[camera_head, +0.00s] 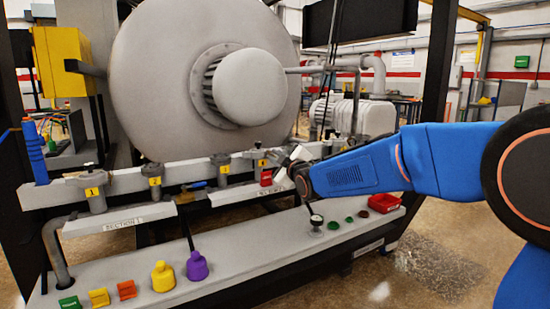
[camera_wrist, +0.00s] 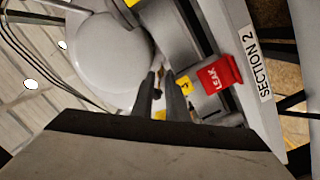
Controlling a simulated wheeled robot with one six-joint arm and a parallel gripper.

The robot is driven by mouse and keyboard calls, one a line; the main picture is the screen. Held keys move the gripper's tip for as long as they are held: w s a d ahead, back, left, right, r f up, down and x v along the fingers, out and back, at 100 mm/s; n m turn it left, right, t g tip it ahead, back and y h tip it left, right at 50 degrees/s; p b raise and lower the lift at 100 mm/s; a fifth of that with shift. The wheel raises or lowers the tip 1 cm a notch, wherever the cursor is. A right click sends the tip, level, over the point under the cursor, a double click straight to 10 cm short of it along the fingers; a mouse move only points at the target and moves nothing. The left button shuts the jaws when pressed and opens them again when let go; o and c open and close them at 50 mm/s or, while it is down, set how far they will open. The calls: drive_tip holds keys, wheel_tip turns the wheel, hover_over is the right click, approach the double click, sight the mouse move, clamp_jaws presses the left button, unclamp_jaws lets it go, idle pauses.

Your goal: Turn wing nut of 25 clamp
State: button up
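My gripper (camera_head: 277,157) is at the valve marked with the yellow 4 tag (camera_head: 261,163), on the right part of the grey pipe rail. In the wrist view my two dark fingers (camera_wrist: 160,74) stand a little apart, with a narrow gap between them. A small dark part (camera_wrist: 157,94) shows in that gap; I cannot tell whether it is the wing nut or whether the fingers touch it. The yellow 4 tag (camera_wrist: 185,85) is just right of the fingers. The 25 clamp and its wing nut are not clearly visible; my gripper may hide them.
A red LEAK tag (camera_wrist: 222,73) hangs close to my fingers, beside the SECTION 2 label (camera_wrist: 257,64). Further valves (camera_head: 221,168) stand left along the rail. Coloured caps (camera_head: 163,277), a gauge (camera_head: 316,221) and a red bin (camera_head: 384,203) sit on the lower shelf (camera_head: 225,255).

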drive_tip(key=shift+w+a, duration=0.1)
drive_tip(key=shift+w, duration=0.1)
clamp_jaws()
drive_tip(key=shift+m, duration=0.4)
drive_tip(key=m, duration=0.9)
idle(0.5)
